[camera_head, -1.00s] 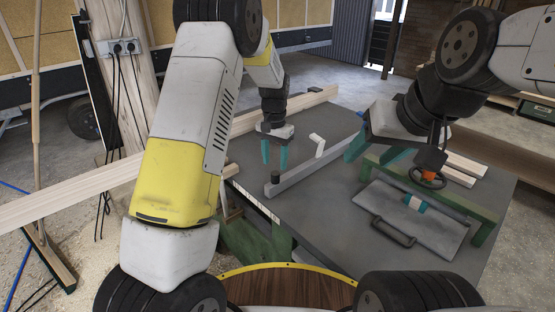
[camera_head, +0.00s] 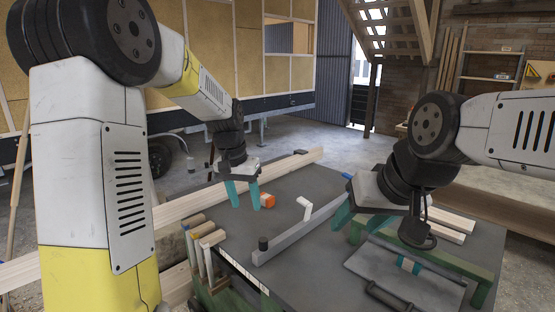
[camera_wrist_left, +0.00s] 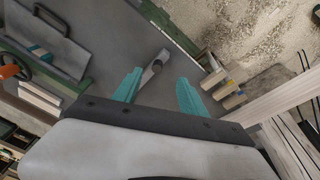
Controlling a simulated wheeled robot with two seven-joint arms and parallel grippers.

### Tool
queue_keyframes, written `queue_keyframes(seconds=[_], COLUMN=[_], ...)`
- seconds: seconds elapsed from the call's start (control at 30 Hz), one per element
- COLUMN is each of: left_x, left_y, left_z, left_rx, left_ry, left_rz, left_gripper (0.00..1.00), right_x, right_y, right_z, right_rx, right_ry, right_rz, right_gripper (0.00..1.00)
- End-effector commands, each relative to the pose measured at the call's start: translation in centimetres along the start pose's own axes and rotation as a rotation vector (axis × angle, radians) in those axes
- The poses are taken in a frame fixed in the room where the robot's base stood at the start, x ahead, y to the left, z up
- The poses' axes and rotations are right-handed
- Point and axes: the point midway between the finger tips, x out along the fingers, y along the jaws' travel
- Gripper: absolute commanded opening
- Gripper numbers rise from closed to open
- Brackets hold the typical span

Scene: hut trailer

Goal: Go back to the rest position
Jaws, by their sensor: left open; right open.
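In the head view my left gripper (camera_head: 244,197) hangs with its two teal fingers apart and nothing between them, above the left back part of the grey workbench (camera_head: 300,178). In the left wrist view its teal fingers (camera_wrist_left: 158,92) are spread over the bench, with a grey bar showing beyond the gap. My right gripper (camera_head: 366,220) is over the right part of the bench, near a green frame. Its teal fingers are apart, partly hidden by its own wrist, and I see nothing held.
A long grey bar (camera_head: 300,236) with a white-topped lever lies across the bench. An orange object (camera_head: 267,200) sits near my left gripper. Hammers (camera_head: 203,248) hang at the left edge. Long planks (camera_head: 190,204) run behind.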

Motion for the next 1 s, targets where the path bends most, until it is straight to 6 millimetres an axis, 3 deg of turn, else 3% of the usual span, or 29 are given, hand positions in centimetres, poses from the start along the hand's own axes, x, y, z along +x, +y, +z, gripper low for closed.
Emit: queue_keyframes(seconds=[0.03,0.2,0.5,0.8,1.0], left_x=[-1.8,-6.2,-11.2,-12.7,-12.6], left_y=[0.0,0.3,1.5,2.8,3.1], left_z=[1.1,5.2,13.1,19.7,21.3], left_rx=[-0.018,-0.072,-0.156,-0.224,-0.239], left_ry=[0.029,0.112,0.256,0.375,0.403], left_rz=[0.007,0.022,0.024,0.003,-0.006], left_gripper=[0.49,0.49,0.49,0.49,0.49], right_x=[0.0,0.0,0.0,0.0,0.0], right_y=[0.0,0.0,0.0,0.0,0.0], right_z=[0.0,0.0,0.0,0.0,0.0], right_rx=[0.0,0.0,0.0,0.0,0.0], right_ry=[0.0,0.0,0.0,0.0,0.0], right_rz=[0.0,0.0,0.0,0.0,0.0], right_gripper=[0.55,0.55,0.55,0.55,0.55])
